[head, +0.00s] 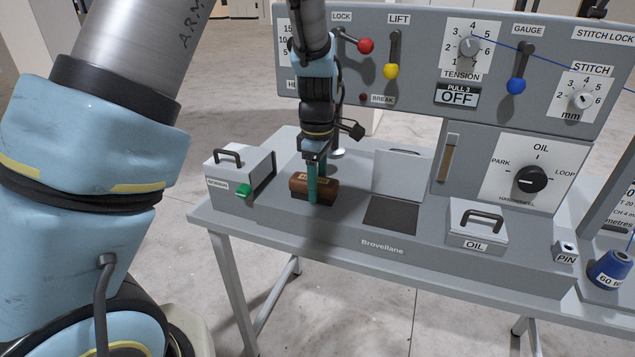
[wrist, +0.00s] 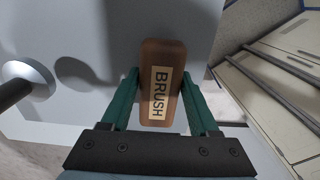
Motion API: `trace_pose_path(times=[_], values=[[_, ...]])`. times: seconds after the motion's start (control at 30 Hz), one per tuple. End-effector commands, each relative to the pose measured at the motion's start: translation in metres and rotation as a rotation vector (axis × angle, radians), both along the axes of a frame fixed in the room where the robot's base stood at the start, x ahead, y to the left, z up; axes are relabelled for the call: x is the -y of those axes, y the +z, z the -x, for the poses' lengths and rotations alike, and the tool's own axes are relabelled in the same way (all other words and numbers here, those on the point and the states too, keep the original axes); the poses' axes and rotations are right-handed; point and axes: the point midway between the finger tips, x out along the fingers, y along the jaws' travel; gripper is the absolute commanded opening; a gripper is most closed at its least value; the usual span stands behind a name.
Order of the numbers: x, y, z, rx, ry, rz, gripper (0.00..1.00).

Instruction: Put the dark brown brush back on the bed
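The dark brown brush (head: 329,189), labelled BRUSH, is at the left part of the grey machine bed (head: 345,216). It appears to rest flat there, long side roughly left to right. In the wrist view the brush (wrist: 162,60) stands lengthwise between my green fingers. My gripper (head: 316,185) points straight down over its middle, one finger at the near side and one behind. The wrist view shows the gripper (wrist: 161,76) with fingertips close against both sides; whether they press on it is unclear. The brush's underside is mostly hidden.
A grey box (head: 238,170) with a handle and green tab stands left. A raised plate (head: 398,175) and dark square (head: 390,215) lie right, then the OIL lid (head: 478,222). The control panel (head: 420,60) with levers overhangs behind. Bed in front of the brush is clear.

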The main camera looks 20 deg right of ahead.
Motion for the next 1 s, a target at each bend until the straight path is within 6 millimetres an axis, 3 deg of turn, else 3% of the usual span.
trace_pose_path(times=[0.03,0.2,0.57,1.0], values=[[0.0,0.0,0.0,0.0,0.0,0.0,0.68],[0.0,0.0,0.0,0.0,0.0,0.0,0.87],[0.001,0.008,0.0,0.001,0.0,0.002,0.87],[0.001,0.091,-0.001,0.003,0.0,0.004,0.87]])
